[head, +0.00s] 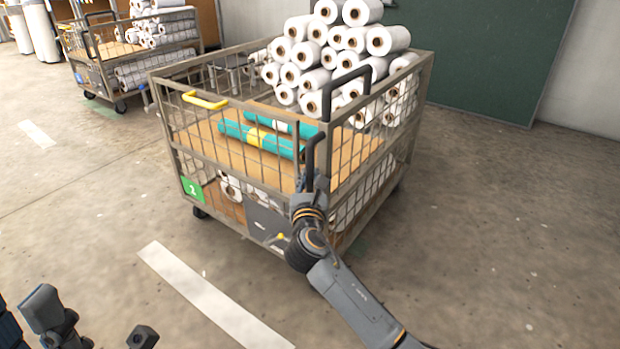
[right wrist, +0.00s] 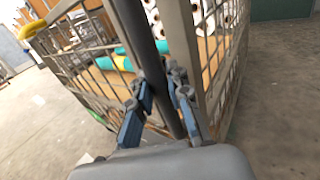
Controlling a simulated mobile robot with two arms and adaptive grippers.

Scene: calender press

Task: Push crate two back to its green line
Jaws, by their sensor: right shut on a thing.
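A wire-mesh crate on casters (head: 240,165) stands in the middle of the head view, with a green number plate (head: 193,188) at its lower left corner; its numeral is too small to read surely. White rolls (head: 335,55) are piled at its back, and teal rolls (head: 262,138) lie on its wooden deck. My right gripper (head: 312,182) is shut on the upright black handle at the crate's near corner; the handle (right wrist: 139,38) passes between the fingers in the right wrist view. Grey parts at the lower left look like my left gripper (head: 90,325), mostly cut off.
A white floor line (head: 210,300) runs in front of the crate. A second mesh cart (head: 130,50) with white rolls stands at the back left. A dark green panel (head: 490,60) is on the wall behind. The floor to the right is clear.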

